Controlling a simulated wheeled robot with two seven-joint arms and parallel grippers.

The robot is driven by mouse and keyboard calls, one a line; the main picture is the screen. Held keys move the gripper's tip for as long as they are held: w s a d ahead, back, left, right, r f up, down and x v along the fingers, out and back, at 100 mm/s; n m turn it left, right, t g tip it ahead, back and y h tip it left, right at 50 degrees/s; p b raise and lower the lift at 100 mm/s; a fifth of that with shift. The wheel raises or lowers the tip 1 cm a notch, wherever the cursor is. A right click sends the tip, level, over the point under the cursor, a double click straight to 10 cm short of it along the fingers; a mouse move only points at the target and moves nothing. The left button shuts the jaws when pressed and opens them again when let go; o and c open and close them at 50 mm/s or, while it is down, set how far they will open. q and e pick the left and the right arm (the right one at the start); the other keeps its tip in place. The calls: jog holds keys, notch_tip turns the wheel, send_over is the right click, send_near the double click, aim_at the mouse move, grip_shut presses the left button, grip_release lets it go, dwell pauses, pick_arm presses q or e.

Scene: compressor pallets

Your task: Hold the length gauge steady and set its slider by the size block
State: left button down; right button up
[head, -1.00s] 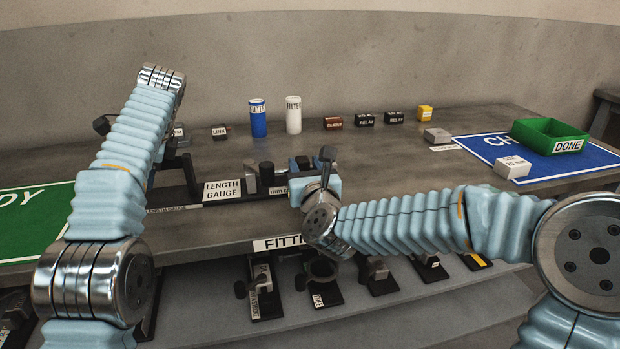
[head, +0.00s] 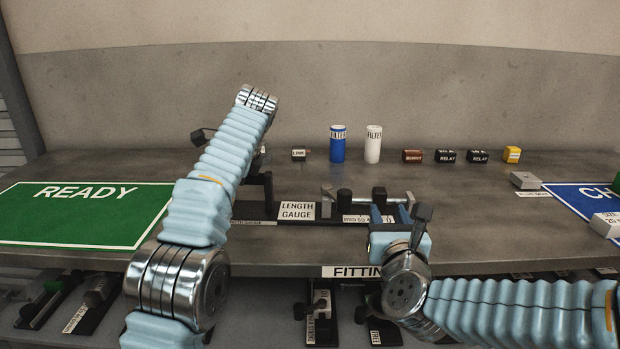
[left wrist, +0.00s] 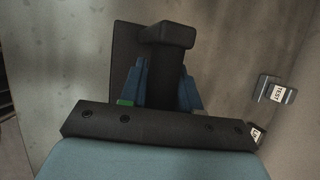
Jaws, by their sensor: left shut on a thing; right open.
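The length gauge (head: 297,211) lies on the bench with its white label facing me. Metal jaws (head: 338,194) and dark knobs show at its right part; I cannot tell how its slider is set. In the left wrist view my left gripper (left wrist: 160,92) is shut on a dark upright handle (left wrist: 168,38) at the gauge's left end; my arm hides those fingers in the head view. My right gripper (head: 391,211) is open at the gauge's right end, apparently empty. The white size block (head: 606,225) sits on the blue mat, cut by the right edge.
A green READY mat (head: 85,212) lies at left. A blue filter (head: 338,146), a white filter (head: 373,145) and several small labelled blocks stand along the back. A grey block (head: 525,180) is at right. Fixtures fill the shelf below the front edge.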

pick_arm(q)
jog(key=shift+f, duration=0.3)
jog(key=c, duration=0.7)
grip_release()
jog(key=shift+c, duration=0.2)
pick_arm(e)
jog(key=shift+f, duration=0.1)
pick_arm(q)
jog(key=shift+r, duration=0.15)
